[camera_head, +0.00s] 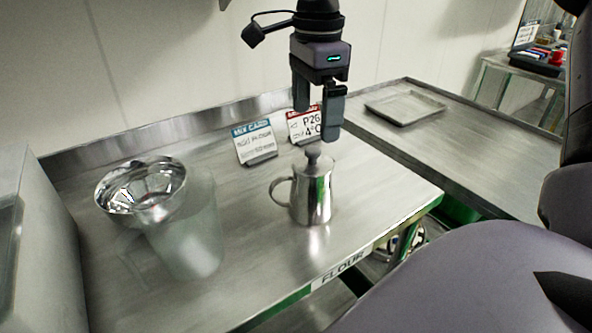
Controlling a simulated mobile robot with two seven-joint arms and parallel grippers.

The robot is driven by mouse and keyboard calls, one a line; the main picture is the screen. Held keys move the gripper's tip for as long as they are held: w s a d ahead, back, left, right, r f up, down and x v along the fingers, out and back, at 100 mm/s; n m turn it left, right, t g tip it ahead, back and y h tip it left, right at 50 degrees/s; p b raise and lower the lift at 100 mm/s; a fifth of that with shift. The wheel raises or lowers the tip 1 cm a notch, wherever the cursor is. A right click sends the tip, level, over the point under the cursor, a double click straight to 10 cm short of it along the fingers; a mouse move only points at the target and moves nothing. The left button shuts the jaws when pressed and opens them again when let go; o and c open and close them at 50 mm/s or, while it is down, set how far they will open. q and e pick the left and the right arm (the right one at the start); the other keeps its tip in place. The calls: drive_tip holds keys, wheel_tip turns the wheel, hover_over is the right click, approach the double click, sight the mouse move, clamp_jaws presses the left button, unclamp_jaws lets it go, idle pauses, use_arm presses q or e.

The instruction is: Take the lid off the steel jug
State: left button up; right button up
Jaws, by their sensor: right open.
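The steel jug (311,196) stands upright on the steel table, its handle to the left. Its lid (312,166) with a round knob (313,152) sits on top. My right gripper (320,122) points down from above, open and empty. Its fingertips are a little above the knob in the picture and appear apart from it. My left gripper is not in view.
Two sign cards, a blue one (255,141) and a red one (304,124), stand behind the jug. A shallow tray (405,106) lies on the right-hand table.

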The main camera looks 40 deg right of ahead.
sight(312, 149)
drive_tip(key=shift+w+f, duration=0.15)
drive_tip(key=shift+f, duration=0.65)
wheel_tip(312, 149, down, 6)
drive_tip(key=shift+a+f, duration=0.1)
drive_tip(key=shift+c, duration=0.3)
drive_tip(key=c, duration=0.9)
